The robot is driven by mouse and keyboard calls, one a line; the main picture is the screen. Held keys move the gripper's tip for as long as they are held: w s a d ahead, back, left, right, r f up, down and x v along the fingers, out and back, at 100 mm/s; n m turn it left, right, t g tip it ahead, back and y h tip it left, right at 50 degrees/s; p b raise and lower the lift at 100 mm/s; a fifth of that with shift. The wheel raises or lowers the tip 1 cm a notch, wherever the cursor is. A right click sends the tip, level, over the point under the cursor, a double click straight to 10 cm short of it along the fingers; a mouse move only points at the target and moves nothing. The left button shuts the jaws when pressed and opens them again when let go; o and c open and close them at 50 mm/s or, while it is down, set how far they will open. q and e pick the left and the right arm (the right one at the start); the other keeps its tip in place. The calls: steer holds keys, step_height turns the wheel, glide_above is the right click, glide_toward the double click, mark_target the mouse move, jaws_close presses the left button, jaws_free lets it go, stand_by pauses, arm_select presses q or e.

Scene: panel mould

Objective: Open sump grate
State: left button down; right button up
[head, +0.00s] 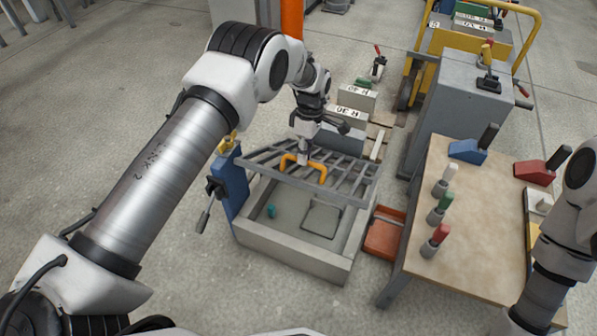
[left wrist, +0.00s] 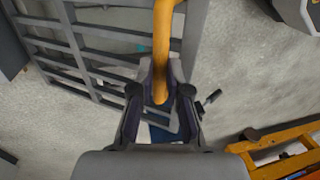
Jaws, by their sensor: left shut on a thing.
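The grey sump grate (head: 340,176) is lifted at its near edge and tilted over the concrete sump box (head: 290,256). Its orange handle (head: 316,168) stands at the near side of the bars. My left gripper (head: 303,158) is shut on this handle; the left wrist view shows the handle (left wrist: 162,45) between the two fingers (left wrist: 160,95) and the grate's bars (left wrist: 75,42) to the left. Inside the open box lie a small teal object (head: 271,211) and a dark square outline on the floor. My right arm shows at the right edge, but its gripper is out of view.
A blue post (head: 231,185) with a lever stands at the box's left. A red tray (head: 384,236) lies between the box and the wooden-topped table (head: 470,200), which carries several coloured-handled tools. Grey weights (head: 350,115) stand behind the grate. Floor is clear in front.

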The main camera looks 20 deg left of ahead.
arm_select(q)
steer(key=shift+w+r, duration=0.25)
steer(key=shift+w, duration=0.3)
steer(key=shift+w+r, duration=0.2)
steer(key=shift+w, duration=0.3)
arm_select(e)
steer(key=shift+f, duration=0.1)
arm_select(q)
steer(key=c, duration=1.4)
jaws_free()
steer(key=shift+o, duration=1.3)
steer(key=shift+w+d+f, duration=0.1)
steer(key=shift+w+f, duration=0.05)
steer(key=shift+f, duration=0.2)
steer(key=shift+w+f, duration=0.15)
steer(key=shift+r, duration=0.2)
arm_select(e)
steer(key=shift+w, duration=0.15)
arm_select(q)
steer(key=v, duration=1.2)
steer(key=shift+s, duration=0.3)
